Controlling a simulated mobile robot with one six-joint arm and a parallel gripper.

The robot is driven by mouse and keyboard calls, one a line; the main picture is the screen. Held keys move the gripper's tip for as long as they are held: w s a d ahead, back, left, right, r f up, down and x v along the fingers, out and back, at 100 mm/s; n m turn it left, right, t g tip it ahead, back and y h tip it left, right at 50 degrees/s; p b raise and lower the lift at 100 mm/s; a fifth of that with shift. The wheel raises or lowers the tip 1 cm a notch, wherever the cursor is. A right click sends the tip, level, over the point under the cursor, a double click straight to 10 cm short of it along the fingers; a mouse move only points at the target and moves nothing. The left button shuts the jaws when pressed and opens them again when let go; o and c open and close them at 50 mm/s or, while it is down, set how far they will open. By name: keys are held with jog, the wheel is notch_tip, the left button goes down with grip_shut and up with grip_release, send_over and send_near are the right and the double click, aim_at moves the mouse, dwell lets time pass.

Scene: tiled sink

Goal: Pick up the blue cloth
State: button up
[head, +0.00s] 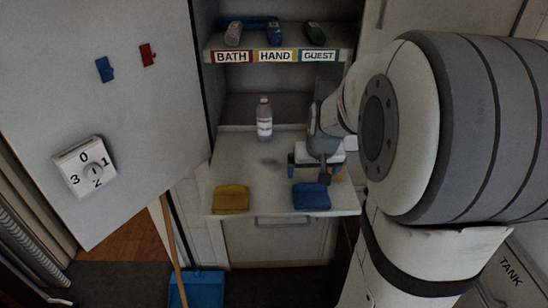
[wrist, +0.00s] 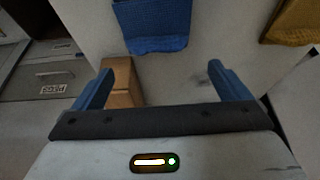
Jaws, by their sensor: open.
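The blue cloth (head: 311,197) lies at the front edge of the white counter, right of the yellow cloth (head: 231,199). In the wrist view the blue cloth (wrist: 155,25) is at the top, ahead of the fingers and partly cut off by the frame. My gripper (head: 318,172) is over the counter just behind the blue cloth. In the wrist view my gripper (wrist: 160,72) has its two blue fingers wide apart, with no cloth between them. The yellow cloth (wrist: 294,22) is at the upper right there.
A small brown block (wrist: 121,82) shows beside the left finger in the wrist view. A bottle (head: 264,119) stands at the back of the counter (head: 245,172). A shelf (head: 215,57) labelled BATH, HAND and GUEST is above. A white panel with a dial (head: 85,167) is left.

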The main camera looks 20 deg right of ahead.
aim_at(311, 183)
jog(key=shift+o, duration=0.2)
jog(key=x, duration=0.8)
jog(key=shift+s+d+f, duration=0.1)
jog(key=shift+d+f, duration=0.1)
jog(key=shift+f, duration=0.1)
jog(key=shift+c, duration=0.6)
jog(key=c, duration=0.6)
jog(key=shift+r, duration=0.1)
notch_tip(311, 183, up, 18)
jog(key=shift+f+p, duration=0.1)
jog(key=shift+p, duration=0.35)
